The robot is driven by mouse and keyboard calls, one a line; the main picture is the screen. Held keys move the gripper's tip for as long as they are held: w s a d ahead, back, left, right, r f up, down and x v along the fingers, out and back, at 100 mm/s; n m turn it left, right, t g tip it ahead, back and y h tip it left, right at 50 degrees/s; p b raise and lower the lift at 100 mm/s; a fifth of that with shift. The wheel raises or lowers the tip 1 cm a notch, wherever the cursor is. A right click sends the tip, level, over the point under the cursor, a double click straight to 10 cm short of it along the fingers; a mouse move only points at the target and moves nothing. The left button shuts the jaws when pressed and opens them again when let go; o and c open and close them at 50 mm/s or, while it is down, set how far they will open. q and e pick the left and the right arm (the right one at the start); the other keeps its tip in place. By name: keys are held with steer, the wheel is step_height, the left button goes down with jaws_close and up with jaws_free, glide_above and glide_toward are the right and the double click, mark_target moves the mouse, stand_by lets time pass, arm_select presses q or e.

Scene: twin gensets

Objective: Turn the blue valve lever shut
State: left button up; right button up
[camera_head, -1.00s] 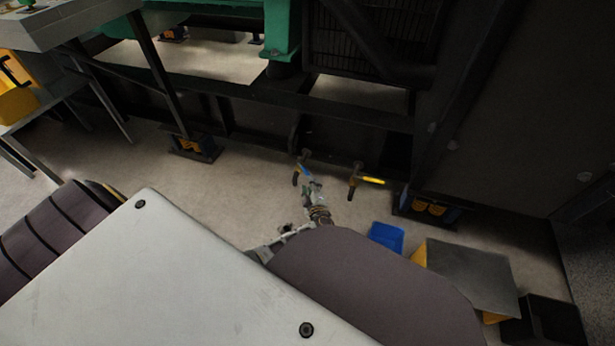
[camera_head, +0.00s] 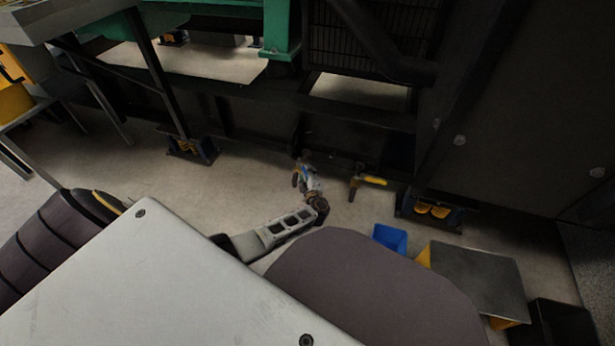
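The valve with the blue lever (camera_head: 304,169) is low on the dark genset frame, near the middle of the head view. Only a little blue shows, as my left gripper (camera_head: 309,180) overlaps it in the picture. The gripper is right at the lever, but I cannot tell whether it touches it. The fingers are too small and dark to tell open from shut. My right gripper is not in view.
A second valve with a yellow lever (camera_head: 371,180) sits close to the right. A blue bin (camera_head: 390,238), a grey-topped stand (camera_head: 478,280) and a black bin (camera_head: 562,325) stand at the lower right. Clear floor (camera_head: 240,190) lies left of the valves.

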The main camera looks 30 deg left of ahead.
arm_select(q)
steer(key=shift+w, duration=0.1)
steer(key=shift+c, duration=0.4)
jaws_close()
stand_by(0.3)
